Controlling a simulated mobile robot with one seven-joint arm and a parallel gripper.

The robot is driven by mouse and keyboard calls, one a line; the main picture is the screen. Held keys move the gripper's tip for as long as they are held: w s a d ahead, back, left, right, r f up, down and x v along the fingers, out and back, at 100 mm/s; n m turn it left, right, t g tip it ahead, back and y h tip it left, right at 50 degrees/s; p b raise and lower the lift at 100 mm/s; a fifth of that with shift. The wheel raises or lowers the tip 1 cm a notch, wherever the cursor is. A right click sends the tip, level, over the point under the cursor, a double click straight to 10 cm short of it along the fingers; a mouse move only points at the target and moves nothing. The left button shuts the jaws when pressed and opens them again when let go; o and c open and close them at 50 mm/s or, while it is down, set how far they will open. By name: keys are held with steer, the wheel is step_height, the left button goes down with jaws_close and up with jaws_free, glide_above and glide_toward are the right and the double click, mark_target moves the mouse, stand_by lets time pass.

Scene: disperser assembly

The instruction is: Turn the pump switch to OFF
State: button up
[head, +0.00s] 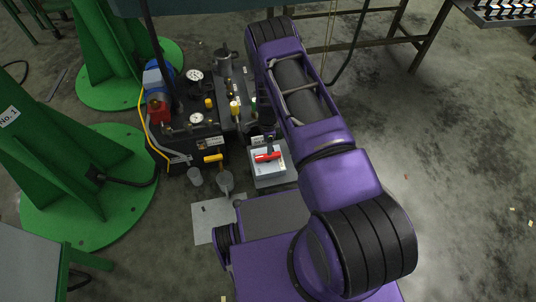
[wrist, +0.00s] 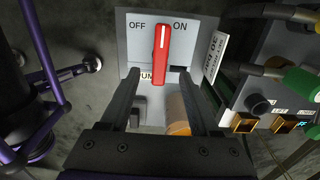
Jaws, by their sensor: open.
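The pump switch is a red lever handle (wrist: 162,55) on a pale panel (wrist: 130,45) in the wrist view. OFF is printed to the left of the handle and ON to the right. The handle is nearly upright in the picture, its top leaning slightly right, nearer ON. A label reading "PUM" is partly covered by its lower end. My gripper (wrist: 157,76) is open, with one finger on each side of the handle's lower part in the picture. I cannot tell whether either finger touches it. In the head view the red handle (head: 268,156) shows on a pale box below my arm.
A machine with gauges (head: 196,118) and a yellow-handled valve (head: 213,158) stands left of the switch box. Green column bases (head: 90,190) are further left. In the wrist view, connectors and a green plug (wrist: 300,84) are close on the right. Floor (head: 450,180) is open at the right.

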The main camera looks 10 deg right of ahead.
mark_target(268, 157)
step_height(268, 157, down, 7)
steer(key=shift+f+b, duration=0.2)
steer(key=shift+b, duration=0.4)
jaws_close()
